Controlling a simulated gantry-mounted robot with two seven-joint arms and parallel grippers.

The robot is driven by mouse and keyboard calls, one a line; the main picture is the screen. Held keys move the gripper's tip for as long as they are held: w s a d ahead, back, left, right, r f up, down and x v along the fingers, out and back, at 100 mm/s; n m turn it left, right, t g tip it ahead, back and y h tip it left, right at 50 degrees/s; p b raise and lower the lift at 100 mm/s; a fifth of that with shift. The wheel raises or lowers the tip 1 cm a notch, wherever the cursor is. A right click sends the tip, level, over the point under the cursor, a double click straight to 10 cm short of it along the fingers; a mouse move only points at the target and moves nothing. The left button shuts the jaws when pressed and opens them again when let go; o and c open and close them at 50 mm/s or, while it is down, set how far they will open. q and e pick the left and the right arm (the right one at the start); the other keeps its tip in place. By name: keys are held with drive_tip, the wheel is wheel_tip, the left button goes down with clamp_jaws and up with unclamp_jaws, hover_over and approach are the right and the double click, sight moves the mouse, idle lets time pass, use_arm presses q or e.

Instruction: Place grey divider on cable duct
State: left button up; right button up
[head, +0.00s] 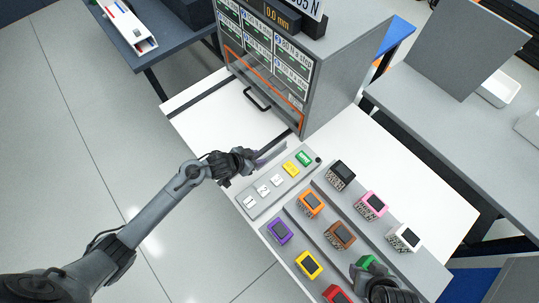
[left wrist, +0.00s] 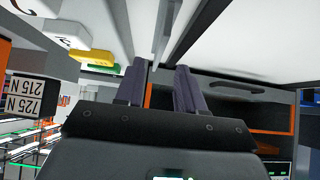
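The grey divider (head: 272,151) looks like a thin upright plate just beyond my left gripper's fingers in the head view. In the left wrist view a pale grey plate (left wrist: 166,28) reaches down to the fingertips. My left gripper (head: 262,156) has dark purple fingers, which stand apart in the left wrist view (left wrist: 158,75) with a gap between them; I see no firm grasp. A darker grey strip (left wrist: 200,25) runs beside the plate; I cannot tell whether it is the cable duct. My right gripper (head: 388,291) is at the bottom right, its fingers mostly hidden, near a green block (head: 366,262).
A panel (head: 280,184) with white, yellow and green buttons lies close to my left gripper. Several coloured blocks stand on grey steps to the right. Table left of the cabinet front is bare.

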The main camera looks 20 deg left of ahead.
sight(267, 156)
use_arm(q)
drive_tip(key=shift+b+x, duration=0.45)
drive_tip(key=shift+x, duration=3.05)
drive_tip(key=shift+w+d+r, duration=0.1)
drive_tip(key=shift+r, duration=0.05)
clamp_jaws()
